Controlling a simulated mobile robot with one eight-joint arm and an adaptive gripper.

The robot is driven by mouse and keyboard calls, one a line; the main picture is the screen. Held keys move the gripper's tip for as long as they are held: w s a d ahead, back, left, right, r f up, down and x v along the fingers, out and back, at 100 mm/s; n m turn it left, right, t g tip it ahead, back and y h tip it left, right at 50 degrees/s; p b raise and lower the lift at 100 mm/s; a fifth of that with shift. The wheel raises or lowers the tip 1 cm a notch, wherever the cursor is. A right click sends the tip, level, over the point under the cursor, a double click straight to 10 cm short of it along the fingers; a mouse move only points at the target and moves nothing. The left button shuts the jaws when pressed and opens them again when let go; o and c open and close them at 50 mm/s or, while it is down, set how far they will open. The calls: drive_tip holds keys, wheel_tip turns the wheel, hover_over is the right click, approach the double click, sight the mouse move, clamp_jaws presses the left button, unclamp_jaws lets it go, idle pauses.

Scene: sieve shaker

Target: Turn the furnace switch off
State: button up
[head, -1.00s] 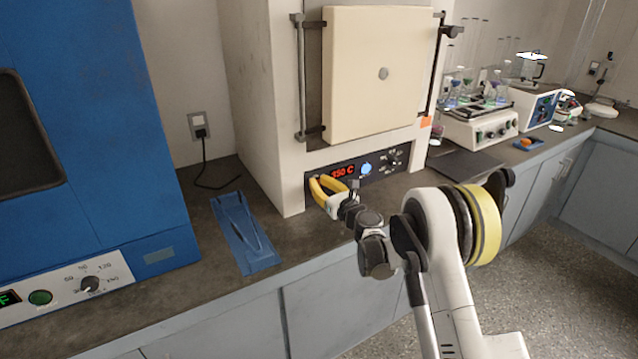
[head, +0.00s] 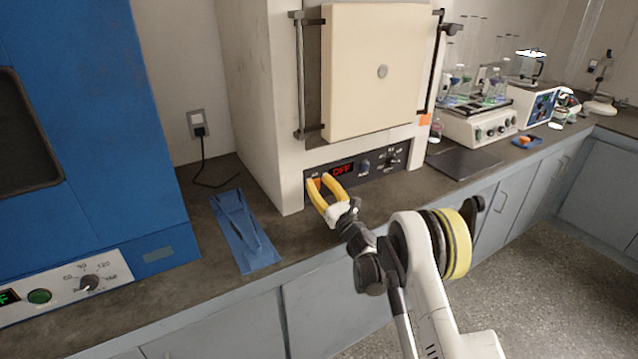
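The furnace (head: 255,100) is a tall cream cabinet with a closed pale door (head: 375,75). Its dark control panel (head: 378,165) sits below the door. The red display (head: 342,170) there reads OFF. A small orange-red switch (head: 315,182) shows at the panel's left end, partly hidden by my fingers. My gripper (head: 322,180) has yellow fingers, spread apart with a gap between them, and its tips are at the panel around the switch. I cannot tell whether they touch it. Nothing is held.
A blue tray with tongs-like tool (head: 240,230) lies left of the furnace. A blue oven (head: 85,130) stands at far left. A dark flat plate (head: 463,162) and a shaker with flasks (head: 480,125) are to the right.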

drive_tip(key=shift+o, duration=0.3)
drive_tip(key=shift+s+d+f, duration=0.15)
drive_tip(key=shift+s, duration=0.1)
drive_tip(key=s+d, duration=0.2)
drive_tip(key=s, duration=0.1)
drive_tip(key=s+d, duration=0.2)
drive_tip(key=s, duration=0.2)
drive_tip(key=s+d, duration=0.3)
drive_tip(key=shift+s, duration=0.2)
